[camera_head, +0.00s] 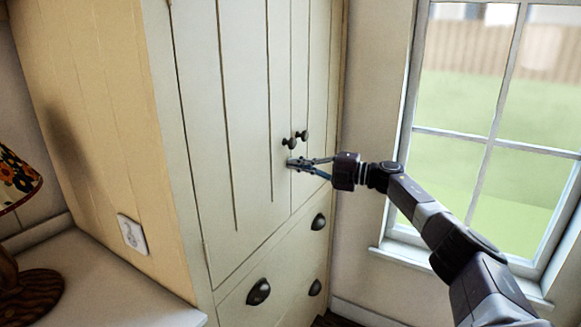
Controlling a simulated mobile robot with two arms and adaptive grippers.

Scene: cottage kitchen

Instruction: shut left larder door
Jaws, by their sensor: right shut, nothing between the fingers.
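The left larder door (235,120) is a tall, pale cream panelled door. It looks flush with the cupboard front, with no visible gap. Its dark round knob (290,143) sits near its right edge. The right larder door (318,90) is beside it and also looks flush, with its own dark knob (302,135). My right gripper (291,164) is shut and empty. Its fingertips are just below the left door's knob, at or very near the left door's right edge. I cannot tell whether they touch the door. My left gripper is not in view.
Drawers with dark cup handles (258,291) are below the doors. A white worktop (95,285) with a flowered lamp shade (16,178) is at the left. A window (490,130) with a white sill is at the right, behind my right arm.

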